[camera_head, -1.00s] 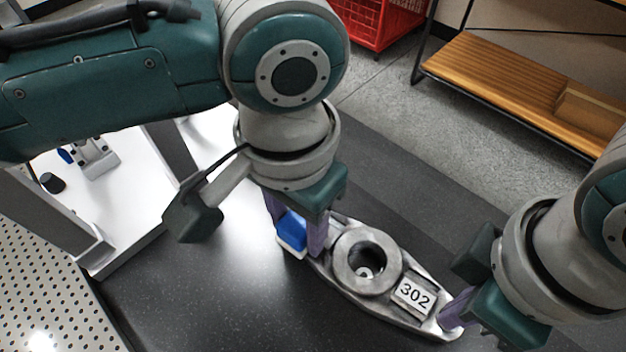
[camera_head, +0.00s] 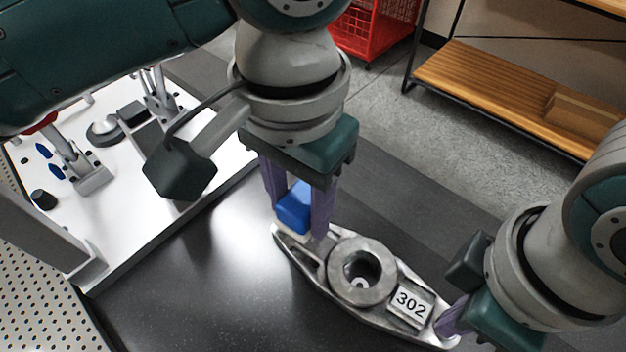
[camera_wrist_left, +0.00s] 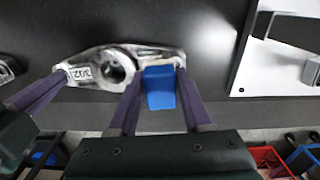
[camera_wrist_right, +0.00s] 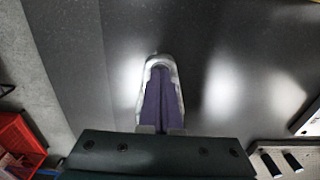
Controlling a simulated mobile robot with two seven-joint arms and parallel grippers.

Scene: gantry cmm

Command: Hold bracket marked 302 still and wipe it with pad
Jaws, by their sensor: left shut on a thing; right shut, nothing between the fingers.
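The grey metal bracket marked 302 (camera_head: 409,302) lies flat on the dark table, with a round bored boss in its middle. My left gripper (camera_head: 298,222) is shut on the blue pad (camera_head: 293,207), fingers pointing down at the bracket's left end. The left wrist view shows the pad (camera_wrist_left: 160,90) with a pale strip at its bracket side, overlapping the bracket's end; whether it touches is unclear. My right gripper (camera_head: 446,326) is shut with nothing between its fingers. Its tips are at the bracket's right end, which also shows around them in the right wrist view (camera_wrist_right: 173,68).
A white fixture board (camera_head: 150,215) with clamps stands on the left, beside a perforated plate (camera_head: 35,300). A red basket (camera_head: 375,28) and a wooden shelf (camera_head: 500,90) are beyond the table. The dark table (camera_head: 190,290) is clear in front of the bracket.

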